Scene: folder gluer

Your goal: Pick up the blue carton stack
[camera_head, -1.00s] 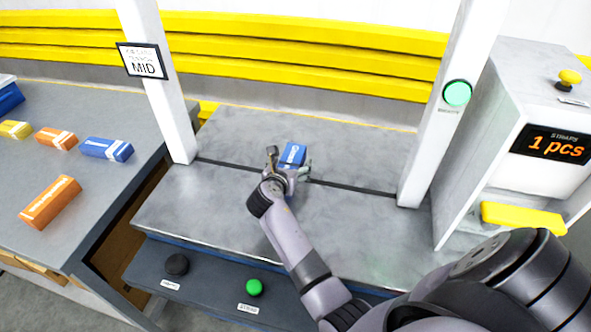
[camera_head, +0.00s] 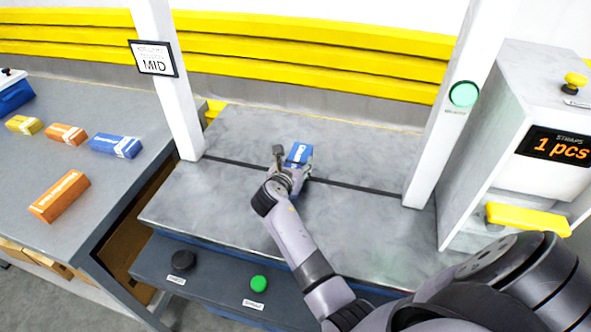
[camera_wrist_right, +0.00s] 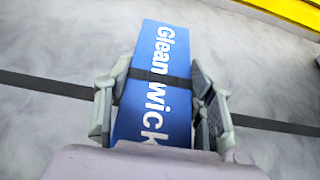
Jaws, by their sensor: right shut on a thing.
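The blue carton stack (camera_head: 299,153) lies on the grey machine table, by the dark slot line. The near end of the stack is hidden by the gripper. I cannot tell any gap between the stack and the table. My left gripper is not in view.
White posts (camera_head: 168,85) and (camera_head: 440,115) flank the grey machine table (camera_head: 215,205). A side table (camera_head: 95,190) at left holds loose cartons, including another blue one (camera_head: 115,145). A cabinet at right has a display (camera_head: 553,146) reading "1 pcs". The table around the stack is clear.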

